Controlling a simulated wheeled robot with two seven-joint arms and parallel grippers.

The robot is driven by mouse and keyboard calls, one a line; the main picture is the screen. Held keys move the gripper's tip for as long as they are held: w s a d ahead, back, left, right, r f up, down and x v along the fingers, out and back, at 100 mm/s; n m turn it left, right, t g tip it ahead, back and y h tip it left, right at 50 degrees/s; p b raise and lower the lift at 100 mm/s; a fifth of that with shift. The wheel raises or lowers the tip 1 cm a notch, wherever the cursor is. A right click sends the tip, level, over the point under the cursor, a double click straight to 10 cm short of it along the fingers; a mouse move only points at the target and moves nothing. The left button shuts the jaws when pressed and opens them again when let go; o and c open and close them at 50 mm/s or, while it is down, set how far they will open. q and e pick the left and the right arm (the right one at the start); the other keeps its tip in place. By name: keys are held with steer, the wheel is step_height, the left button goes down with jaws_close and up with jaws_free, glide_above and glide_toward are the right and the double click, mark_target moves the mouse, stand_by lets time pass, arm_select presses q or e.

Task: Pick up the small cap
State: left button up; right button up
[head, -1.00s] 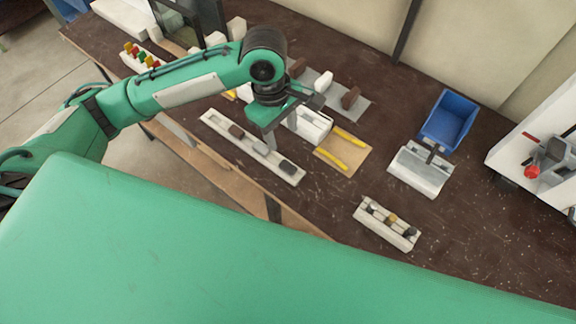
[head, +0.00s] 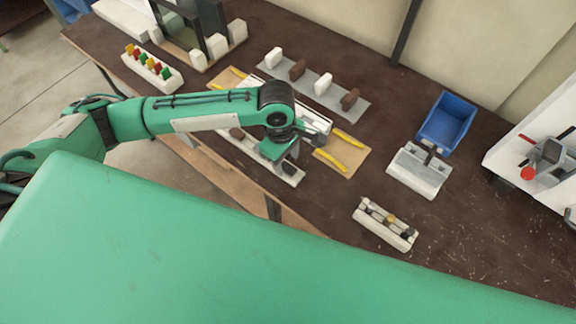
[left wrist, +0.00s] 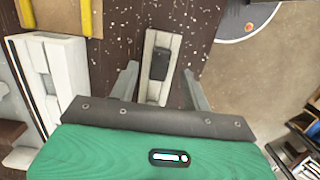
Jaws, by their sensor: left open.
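A small dark block-like cap (left wrist: 160,64) sits on a long white strip (left wrist: 154,38) in the left wrist view. It also shows in the head view (head: 289,168), partly covered by my gripper. My left gripper (left wrist: 158,74) is open and empty, with one finger on each side of the strip's line, pointing at the cap. I cannot tell the exact height gap. In the head view my left gripper (head: 284,159) is over the right end of the strip (head: 299,181). My right gripper is not in view.
A tan mat with yellow bars (head: 342,152) lies right of the gripper. Behind it is a grey mat with upright blocks (head: 323,83). A white rack (head: 384,226), a white clamp block (head: 418,172) and a blue bin (head: 447,121) stand right. The table's front edge is close.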

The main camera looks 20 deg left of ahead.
mark_target(288, 170)
arm_select(q)
steer(key=shift+d+f, duration=0.2)
steer(key=shift+f, duration=0.95)
steer(key=c, duration=1)
jaws_close()
steer(key=shift+r, duration=0.1)
